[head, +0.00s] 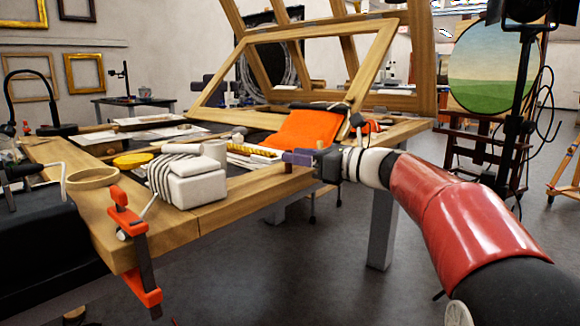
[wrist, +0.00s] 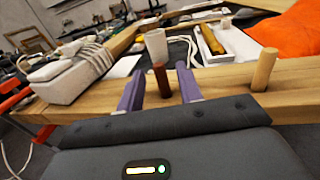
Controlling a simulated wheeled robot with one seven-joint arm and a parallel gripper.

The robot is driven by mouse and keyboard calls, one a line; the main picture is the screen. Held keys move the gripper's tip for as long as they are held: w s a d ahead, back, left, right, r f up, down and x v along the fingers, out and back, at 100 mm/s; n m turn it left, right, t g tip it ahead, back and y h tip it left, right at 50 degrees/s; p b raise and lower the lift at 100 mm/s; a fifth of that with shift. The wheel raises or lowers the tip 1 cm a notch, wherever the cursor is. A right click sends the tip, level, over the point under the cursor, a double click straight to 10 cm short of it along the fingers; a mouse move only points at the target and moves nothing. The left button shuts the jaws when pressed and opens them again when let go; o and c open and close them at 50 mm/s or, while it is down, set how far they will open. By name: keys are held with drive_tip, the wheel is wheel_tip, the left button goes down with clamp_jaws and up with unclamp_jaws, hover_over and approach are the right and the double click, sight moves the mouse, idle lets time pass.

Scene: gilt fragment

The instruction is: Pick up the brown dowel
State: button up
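The brown dowel (wrist: 163,82) stands upright near the table's edge in the wrist view, dark reddish brown. It shows between the two purple fingers of my gripper (wrist: 159,82), which are apart with a gap on each side. I cannot tell how far it reaches into the gap.
A lighter wooden dowel (wrist: 263,69) stands to the right of the gripper. A white cup (wrist: 156,46) is just behind the brown dowel. A white box-like object (head: 196,182), an orange cloth (head: 308,128) and an orange clamp (head: 128,222) are on the table (head: 222,205).

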drive_tip(key=x, duration=0.3)
clamp_jaws()
drive_tip(key=shift+r, duration=0.15)
wheel_tip(320, 180, up, 20)
drive_tip(key=p, duration=0.5)
